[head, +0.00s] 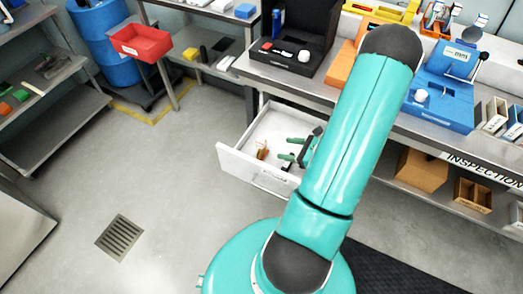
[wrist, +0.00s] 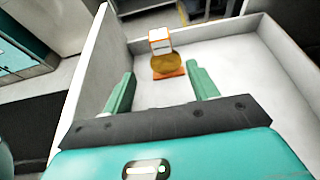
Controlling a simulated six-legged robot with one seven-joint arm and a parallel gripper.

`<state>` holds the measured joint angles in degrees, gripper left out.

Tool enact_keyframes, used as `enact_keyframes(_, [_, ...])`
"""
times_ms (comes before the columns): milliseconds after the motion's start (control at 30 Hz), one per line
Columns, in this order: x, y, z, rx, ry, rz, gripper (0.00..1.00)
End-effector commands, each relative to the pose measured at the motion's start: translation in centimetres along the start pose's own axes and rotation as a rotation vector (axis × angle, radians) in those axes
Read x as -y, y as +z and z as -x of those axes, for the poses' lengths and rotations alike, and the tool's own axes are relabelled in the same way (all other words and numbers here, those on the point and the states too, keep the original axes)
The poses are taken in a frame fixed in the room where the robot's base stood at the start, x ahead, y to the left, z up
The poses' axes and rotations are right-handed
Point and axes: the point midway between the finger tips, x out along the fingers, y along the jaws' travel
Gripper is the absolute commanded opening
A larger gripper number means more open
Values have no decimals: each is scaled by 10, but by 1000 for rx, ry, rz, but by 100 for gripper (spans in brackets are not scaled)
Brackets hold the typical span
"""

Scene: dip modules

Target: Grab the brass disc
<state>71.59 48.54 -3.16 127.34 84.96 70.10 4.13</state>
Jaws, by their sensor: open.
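The brass disc (wrist: 168,66) shows in the wrist view inside an open white drawer. It is set at an orange holder (wrist: 172,74), with a white and orange block (wrist: 160,40) just behind it. In the head view the disc (head: 262,151) is a small brown shape near the drawer's front. My gripper (wrist: 161,72) is open and empty, with its two green fingers inside the drawer. The disc lies just beyond the fingertips, roughly between their lines and nearer the right finger. In the head view my gripper (head: 280,149) points left toward it.
The drawer's white walls (head: 243,172) surround the disc and my fingers. The drawer sticks out under a workbench (head: 440,131) that carries a black case (head: 292,56) and a blue case (head: 440,104). Open grey floor lies left of the drawer.

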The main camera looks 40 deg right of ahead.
Motion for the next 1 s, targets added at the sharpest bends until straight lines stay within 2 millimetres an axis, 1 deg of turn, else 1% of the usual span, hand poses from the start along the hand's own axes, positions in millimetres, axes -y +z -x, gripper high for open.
enact_keyframes(67, [1, -2, -4, 3, -7, -9, 59])
enact_keyframes(167, [1, -1, -19, 4, -4, -7, 59])
enact_keyframes(300, [1, -1, -47, 4, -2, -5, 59])
enact_keyframes(433, [0, -1, -70, 3, -2, -5, 59])
enact_keyframes(500, [1, -1, -78, 2, -4, -5, 59])
enact_keyframes(667, [1, -1, -88, 1, -4, -4, 59])
enact_keyframes(767, [2, -1, -98, 2, -3, -4, 59])
enact_keyframes(900, [3, -1, -120, 2, -2, -4, 59])
enact_keyframes(1000, [3, -1, -133, 2, -3, -5, 59])
